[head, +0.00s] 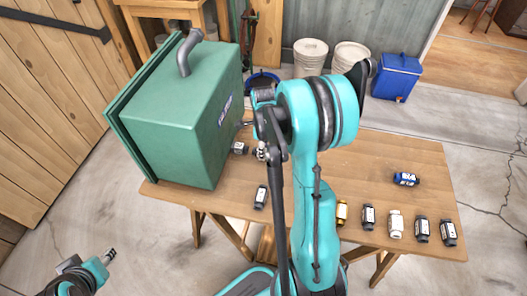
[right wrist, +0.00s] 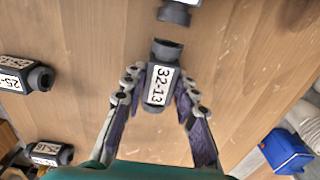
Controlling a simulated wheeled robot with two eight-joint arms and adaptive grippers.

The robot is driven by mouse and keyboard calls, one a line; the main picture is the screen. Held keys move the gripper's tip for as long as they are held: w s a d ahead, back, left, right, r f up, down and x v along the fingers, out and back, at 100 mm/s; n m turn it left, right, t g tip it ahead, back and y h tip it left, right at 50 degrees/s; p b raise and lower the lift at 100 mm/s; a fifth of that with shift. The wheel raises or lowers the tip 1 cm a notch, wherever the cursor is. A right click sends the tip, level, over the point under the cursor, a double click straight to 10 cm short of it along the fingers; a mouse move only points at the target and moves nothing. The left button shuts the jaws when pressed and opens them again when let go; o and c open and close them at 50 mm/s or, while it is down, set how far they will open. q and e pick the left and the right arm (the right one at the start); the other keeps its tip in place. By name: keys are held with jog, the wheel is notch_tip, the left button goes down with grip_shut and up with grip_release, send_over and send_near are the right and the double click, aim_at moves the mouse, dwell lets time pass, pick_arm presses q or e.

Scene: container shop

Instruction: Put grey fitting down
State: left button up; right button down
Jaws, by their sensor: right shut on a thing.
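The grey fitting (right wrist: 159,84), labelled 32-13, is between the fingertips of my right gripper (right wrist: 160,92) in the right wrist view, with bare tabletop behind it. In the head view my right gripper (head: 259,152) is low over the table (head: 330,150), beside the green machine. I cannot make out the held fitting there, nor whether it touches the wood. Another dark fitting (head: 240,147) lies just left of the gripper; one just ahead of the held fitting is cut off in the right wrist view (right wrist: 178,12). My left gripper (head: 107,256) is at the lower left; its jaws are unclear.
The green machine (head: 178,115) fills the table's left end. A dark fitting (head: 261,197) is at the front edge. Several fittings, among them a white one (head: 395,224), line the front right, with a blue one (head: 405,179) behind. A blue cooler (head: 397,77) is on the floor.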

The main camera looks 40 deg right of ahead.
jog(key=c, duration=1.2)
grip_release()
jog(key=shift+f, duration=0.1)
jog(key=s+a+r+n+t+p, duration=0.1)
jog(key=a+r+n+p, duration=0.1)
jog(key=r, duration=0.6)
jog(key=a+r+n+p, duration=0.3)
jog(key=r, duration=0.5)
jog(key=s+a+r+n+t, duration=0.1)
jog(key=s+a+n+t, duration=0.1)
jog(key=a+n, duration=0.3)
jog(key=s+a+r+n+t, duration=0.1)
jog(key=s+a+n, duration=0.3)
jog(key=n, duration=0.6)
jog(key=s+a+r+n+t, duration=0.2)
jog(key=s+a+n+t, duration=0.1)
jog(key=a+n, duration=0.4)
jog(key=shift+s+n, duration=0.35)
jog(key=shift+n, duration=0.25)
